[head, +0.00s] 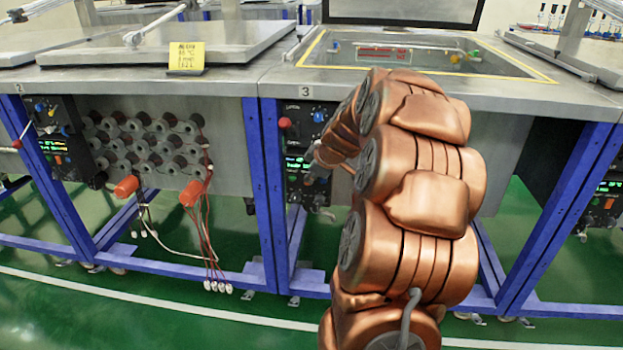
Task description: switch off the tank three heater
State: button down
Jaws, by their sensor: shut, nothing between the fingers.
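Tank three (545,92) is the open steel tank marked "3" on its front. Its upper control box (305,112) has a red knob (285,123) on the left and a blue knob (319,117). Below it is a dark controller (293,185) with a lit green display (296,162). My copper arm reaches in from the lower right.
Tank two's lidded top (150,55), with a yellow note (186,57), is at left. Several round fittings (145,140) and hanging wires (208,240) are below it. Blue frame legs (262,190) stand left of the controller. The green floor (150,315) in front is clear.

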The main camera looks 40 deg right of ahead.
jog(key=shift+r, duration=0.5)
jog(key=a+v, duration=0.1)
jog(key=v, duration=1.1)
jog(key=shift+s+a+f+p, duration=0.2)
jog(key=shift+a+p, duration=0.1)
jog(key=shift+p, duration=0.15)
